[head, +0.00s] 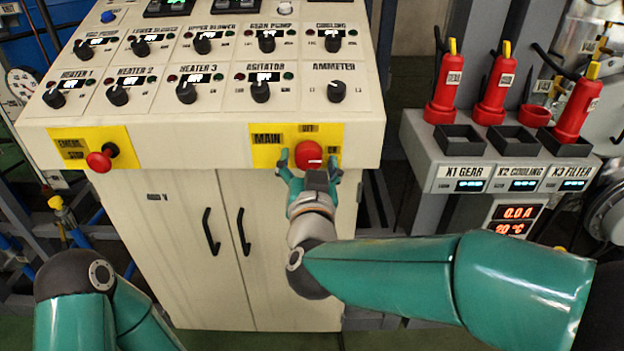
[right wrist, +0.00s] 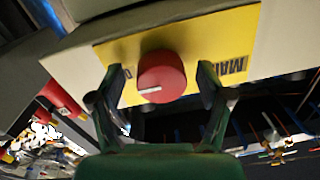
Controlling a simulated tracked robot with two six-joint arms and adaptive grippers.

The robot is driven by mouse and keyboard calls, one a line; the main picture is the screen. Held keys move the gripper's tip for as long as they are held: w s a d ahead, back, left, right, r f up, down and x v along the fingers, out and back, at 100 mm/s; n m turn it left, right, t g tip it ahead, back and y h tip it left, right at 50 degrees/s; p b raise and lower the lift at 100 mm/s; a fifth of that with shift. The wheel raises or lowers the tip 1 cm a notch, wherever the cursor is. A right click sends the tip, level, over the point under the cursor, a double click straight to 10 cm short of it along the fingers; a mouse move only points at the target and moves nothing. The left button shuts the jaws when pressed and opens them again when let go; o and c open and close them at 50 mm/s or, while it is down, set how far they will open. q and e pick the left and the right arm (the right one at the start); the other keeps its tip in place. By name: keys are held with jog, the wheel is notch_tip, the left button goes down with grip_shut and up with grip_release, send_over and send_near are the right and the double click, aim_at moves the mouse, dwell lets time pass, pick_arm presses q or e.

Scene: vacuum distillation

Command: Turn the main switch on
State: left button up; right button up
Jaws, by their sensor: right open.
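The main switch (head: 309,154) is a round red knob with a white pointer mark on a yellow plate (head: 266,148) labelled MAIN, on the front of the control cabinet. In the head view, OFF is printed above the knob and ON to its right. My right gripper (head: 308,162) is open, with one finger on each side of the knob. The right wrist view shows the knob (right wrist: 162,76) between the spread fingers (right wrist: 160,92), with gaps visible on both sides. My left arm shows at the lower left, but its gripper is out of view.
A red emergency button (head: 100,158) sits on a yellow plate at the left of the cabinet front. Black knobs, such as the ammeter knob (head: 337,91), cover the sloped panel above. Red plugs (head: 447,90) stand on a grey unit (head: 440,150) to the right.

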jog(key=s, duration=1.1)
jog(key=shift+s+d, duration=0.25)
jog(key=shift+d, duration=0.05)
